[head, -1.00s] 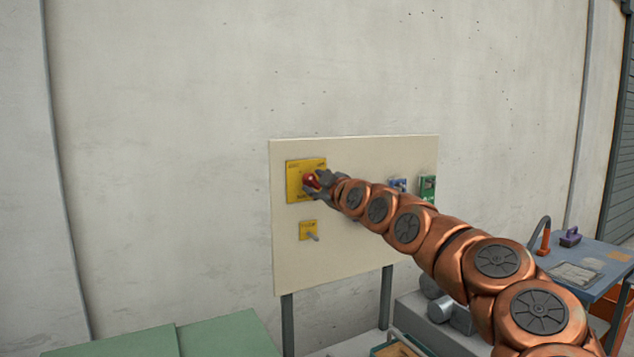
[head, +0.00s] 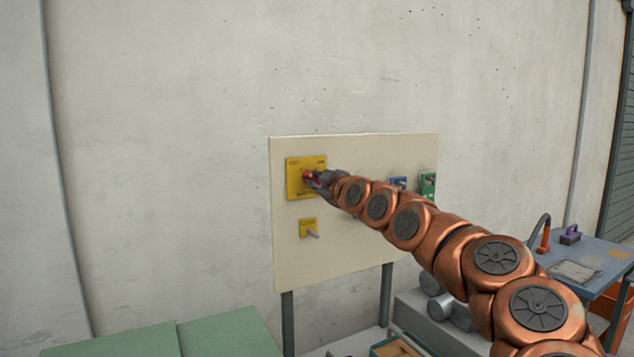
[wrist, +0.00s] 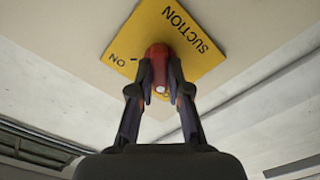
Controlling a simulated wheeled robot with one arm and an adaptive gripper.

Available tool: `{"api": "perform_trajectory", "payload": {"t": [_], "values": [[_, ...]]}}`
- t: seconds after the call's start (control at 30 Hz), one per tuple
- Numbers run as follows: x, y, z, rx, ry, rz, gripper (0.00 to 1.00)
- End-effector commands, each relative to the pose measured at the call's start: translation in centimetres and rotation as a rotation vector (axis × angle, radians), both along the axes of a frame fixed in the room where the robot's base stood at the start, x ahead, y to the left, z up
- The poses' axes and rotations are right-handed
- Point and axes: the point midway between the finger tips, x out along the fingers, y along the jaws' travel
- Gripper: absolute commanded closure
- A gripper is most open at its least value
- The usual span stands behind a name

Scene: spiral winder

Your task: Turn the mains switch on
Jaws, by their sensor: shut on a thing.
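A yellow switch plate (head: 294,185) with a red knob (head: 307,176) is at the upper left of the cream panel. In the wrist view the plate (wrist: 190,28) reads "SUCTION" and "ON", and the red knob (wrist: 158,52) stands out from it. My gripper (head: 313,179) is at this knob; in the wrist view its two fingers (wrist: 160,82) are shut on the knob from both sides. A smaller yellow plate (head: 307,228) with a grey lever (head: 313,234) sits below, its label too small to read. I cannot make out a mains label.
The cream panel (head: 340,250) stands on posts before a concrete wall. A blue table (head: 590,262) is at right, green surfaces (head: 120,342) at lower left.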

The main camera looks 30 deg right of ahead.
Motion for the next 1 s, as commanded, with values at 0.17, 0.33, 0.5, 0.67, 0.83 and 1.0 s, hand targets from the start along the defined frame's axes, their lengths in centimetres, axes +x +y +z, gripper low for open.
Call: {"api": "perform_trajectory", "payload": {"t": [0.17, 0.33, 0.5, 0.67, 0.83, 1.0], "values": [[0.0, -0.03, -0.18, 0.047, -0.005, -0.001, 1.0], [0.0, -0.06, -0.39, 0.145, -0.011, -0.001, 1.0], [0.06, 0.03, -0.59, 0.289, -0.023, 0.0, 1.0], [0.07, -0.02, -0.53, 0.44, -0.037, -0.002, 1.0], [0.05, 0.0, -0.52, 0.602, -0.049, -0.001, 1.0], [0.04, 0.04, -0.53, 0.765, -0.062, 0.0, 1.0]]}}
